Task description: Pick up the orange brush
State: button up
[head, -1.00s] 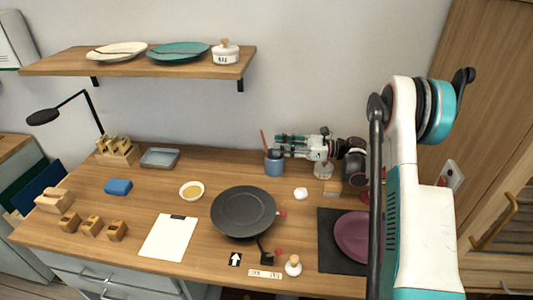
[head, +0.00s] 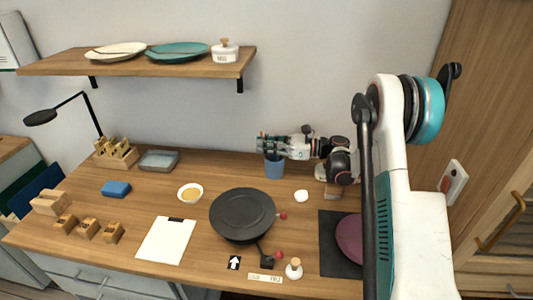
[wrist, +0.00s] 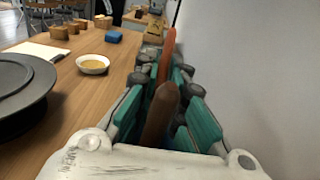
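The orange brush (wrist: 167,52) stands upright between the fingers of my gripper (wrist: 165,80) in the wrist view, toward the fingertips. A brown handle (wrist: 158,116) also stands between the fingers, nearer the palm. The teal finger pads lie on both sides, apart, and the gripper looks open around both handles. In the head view my gripper (head: 270,144) is right above the blue cup (head: 274,168) and hides the handles.
A dark round plate (head: 242,214), a small bowl with yellow contents (head: 190,192) and a white round object (head: 301,196) are on the table (head: 120,230). The wall (wrist: 260,90) is close beside my gripper. A shelf (head: 140,65) hangs at upper left.

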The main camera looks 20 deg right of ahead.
grip_shut()
notch_tip(320, 180, up, 20)
jog(key=p, duration=0.6)
dwell(0.9)
